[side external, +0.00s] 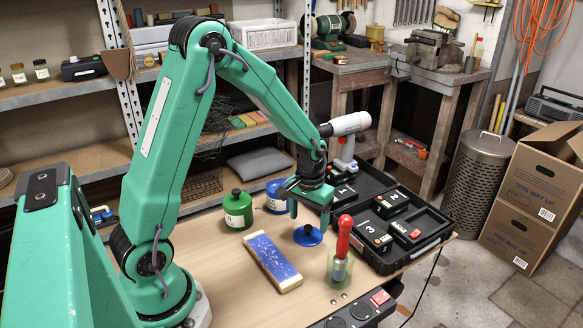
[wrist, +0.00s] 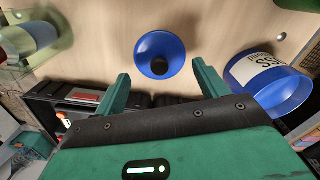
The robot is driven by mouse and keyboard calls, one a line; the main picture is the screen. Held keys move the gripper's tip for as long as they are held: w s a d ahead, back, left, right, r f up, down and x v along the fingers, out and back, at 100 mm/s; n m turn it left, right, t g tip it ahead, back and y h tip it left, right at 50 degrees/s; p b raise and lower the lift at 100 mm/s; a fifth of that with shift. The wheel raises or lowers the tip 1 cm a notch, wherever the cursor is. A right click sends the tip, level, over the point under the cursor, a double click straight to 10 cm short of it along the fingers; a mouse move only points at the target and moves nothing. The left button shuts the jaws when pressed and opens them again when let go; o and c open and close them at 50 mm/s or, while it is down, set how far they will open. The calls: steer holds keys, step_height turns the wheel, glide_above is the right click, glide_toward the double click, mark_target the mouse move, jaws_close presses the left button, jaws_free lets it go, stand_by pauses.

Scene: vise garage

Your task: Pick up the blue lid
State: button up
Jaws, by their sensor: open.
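The blue lid (side external: 308,237) is a shallow round lid with a dark knob, lying on the wooden workbench. The wrist view shows the lid (wrist: 147,47) beyond my fingertips, knob facing the camera, between the lines of the two fingers. My gripper (side external: 309,215) is open and empty, pointing down just above the lid; its green fingers also show apart in the wrist view (wrist: 161,72). A blue canister with a white label (side external: 275,205) stands behind and left of the lid; it also shows at the right of the wrist view (wrist: 275,88).
A green jar (side external: 238,212) stands left of the blue canister. A blue-and-wood block (side external: 272,262) lies in front. A glass holding a red-handled tool (side external: 340,266) stands close right of the lid. An open black case (side external: 425,243) lies farther right.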

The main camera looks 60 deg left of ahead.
mark_target(308, 227)
steer(key=shift+f, duration=1.8)
steer(key=shift+c, duration=0.2)
steer(key=c, duration=1.1)
steer(key=shift+c, duration=0.3)
steer(key=shift+s, duration=0.1)
